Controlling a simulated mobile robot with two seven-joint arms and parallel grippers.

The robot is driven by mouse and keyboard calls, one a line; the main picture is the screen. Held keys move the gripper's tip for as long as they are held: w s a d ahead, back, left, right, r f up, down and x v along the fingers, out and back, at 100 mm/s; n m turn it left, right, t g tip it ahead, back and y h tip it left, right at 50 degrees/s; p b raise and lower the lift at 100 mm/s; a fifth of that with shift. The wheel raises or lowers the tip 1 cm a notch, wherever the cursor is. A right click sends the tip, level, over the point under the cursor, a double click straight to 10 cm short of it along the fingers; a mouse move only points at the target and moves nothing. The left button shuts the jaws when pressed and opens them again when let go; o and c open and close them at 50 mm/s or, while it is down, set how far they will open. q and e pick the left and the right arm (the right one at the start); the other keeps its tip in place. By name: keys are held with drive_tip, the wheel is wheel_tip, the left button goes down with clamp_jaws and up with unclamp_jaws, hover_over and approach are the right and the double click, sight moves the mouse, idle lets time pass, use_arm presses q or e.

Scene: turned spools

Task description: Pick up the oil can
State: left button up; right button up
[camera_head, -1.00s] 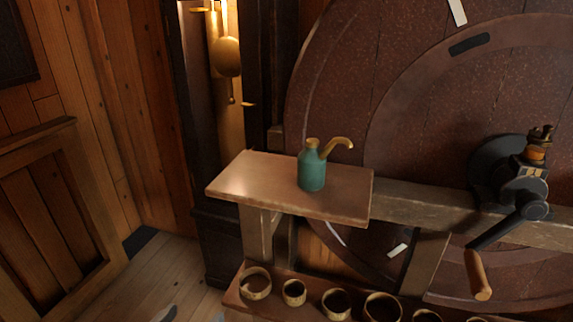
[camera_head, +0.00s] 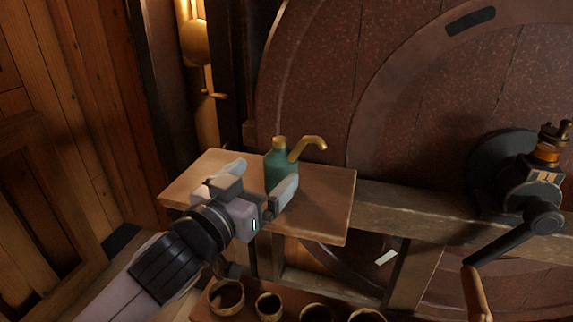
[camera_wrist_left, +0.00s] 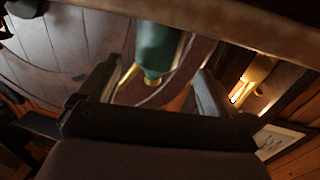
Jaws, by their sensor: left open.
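The oil can (camera_head: 280,170) has a green body with a brass cap and a curved brass spout bending to the right. It stands upright on a small wooden shelf (camera_head: 325,200). My left gripper (camera_head: 260,180) reaches in from the lower left, its open fingers pointing at the can. The near finger hides the can's lower right side. In the left wrist view the can (camera_wrist_left: 158,48) appears inverted, between the tips of my open fingers (camera_wrist_left: 156,70), with a gap on each side. My right gripper is not in view.
A big reddish-brown wheel (camera_head: 420,110) stands close behind the shelf. A dark crank with a wooden handle (camera_head: 475,293) is at the right. Several turned rings (camera_head: 268,305) sit on a lower ledge. A brass pendulum (camera_head: 194,42) hangs behind the shelf's left side.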

sight(281, 163)
use_arm(q)
drive_tip(key=shift+f+p+x, duration=0.2)
drive_tip(key=shift+p+x, duration=0.25)
drive_tip(key=shift+x, duration=2.7)
drive_tip(key=shift+s+d, duration=0.1)
drive_tip(key=shift+d, duration=0.05)
drive_tip(key=c, duration=1)
